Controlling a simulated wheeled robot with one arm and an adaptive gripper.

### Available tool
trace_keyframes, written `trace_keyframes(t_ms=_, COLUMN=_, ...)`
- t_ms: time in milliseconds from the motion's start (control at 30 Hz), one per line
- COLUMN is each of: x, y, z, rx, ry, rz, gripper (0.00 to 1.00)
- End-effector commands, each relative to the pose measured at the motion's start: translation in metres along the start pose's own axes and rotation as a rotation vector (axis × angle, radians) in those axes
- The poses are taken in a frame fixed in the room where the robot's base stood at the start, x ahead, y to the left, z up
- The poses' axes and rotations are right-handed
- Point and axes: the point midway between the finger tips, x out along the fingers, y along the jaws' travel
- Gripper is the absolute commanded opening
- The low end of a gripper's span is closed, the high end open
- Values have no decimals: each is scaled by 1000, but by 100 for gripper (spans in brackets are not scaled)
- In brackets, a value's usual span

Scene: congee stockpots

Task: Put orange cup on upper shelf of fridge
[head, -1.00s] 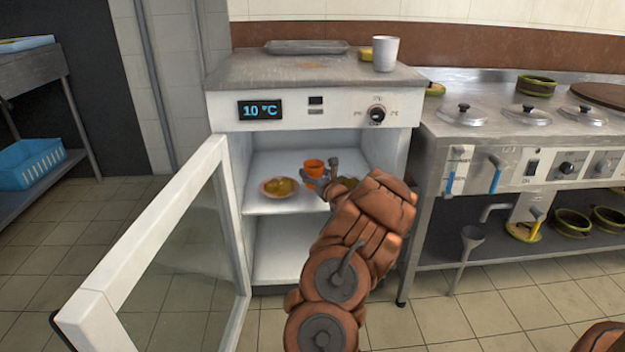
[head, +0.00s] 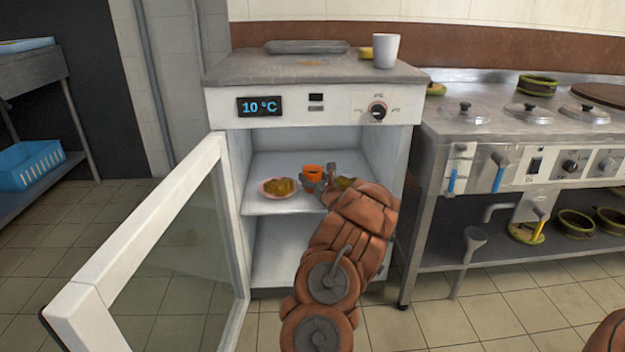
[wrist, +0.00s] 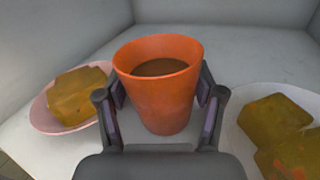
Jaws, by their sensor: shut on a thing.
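The orange cup (wrist: 160,95) holds a brown liquid and stands upright between my gripper's fingers in the wrist view. It also shows in the head view (head: 312,173), inside the open fridge (head: 315,115). My gripper (wrist: 160,110) is shut on the cup from both sides. In the head view my gripper (head: 318,182) is over the upper shelf (head: 290,205), partly hidden by my arm. The cup is at or just above the shelf surface; whether it touches cannot be told. The fridge's glass door (head: 150,250) stands open to the left.
A pink plate with yellow-brown food (wrist: 75,95) is left of the cup. A white plate with similar food (wrist: 275,130) is at right, close to my gripper. The shelf behind the cup is clear. A white cup (head: 385,50) stands on the fridge top.

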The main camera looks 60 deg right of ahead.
Motion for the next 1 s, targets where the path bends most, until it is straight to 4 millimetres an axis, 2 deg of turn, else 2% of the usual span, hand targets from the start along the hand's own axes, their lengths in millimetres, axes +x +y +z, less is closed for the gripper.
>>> trace_keyframes(t_ms=133, x=0, y=0, z=-3, rx=0, ry=-1, rz=0, gripper=19)
trace_keyframes(t_ms=167, x=0, y=0, z=-2, rx=-1, ry=0, rz=0, gripper=71)
trace_keyframes(t_ms=367, x=0, y=0, z=-2, rx=-1, ry=0, rz=0, gripper=92)
trace_keyframes(t_ms=767, x=0, y=0, z=2, rx=-1, ry=-1, rz=0, gripper=93)
trace_keyframes(t_ms=1000, x=-24, y=-1, z=3, rx=3, ry=1, rz=-3, gripper=93)
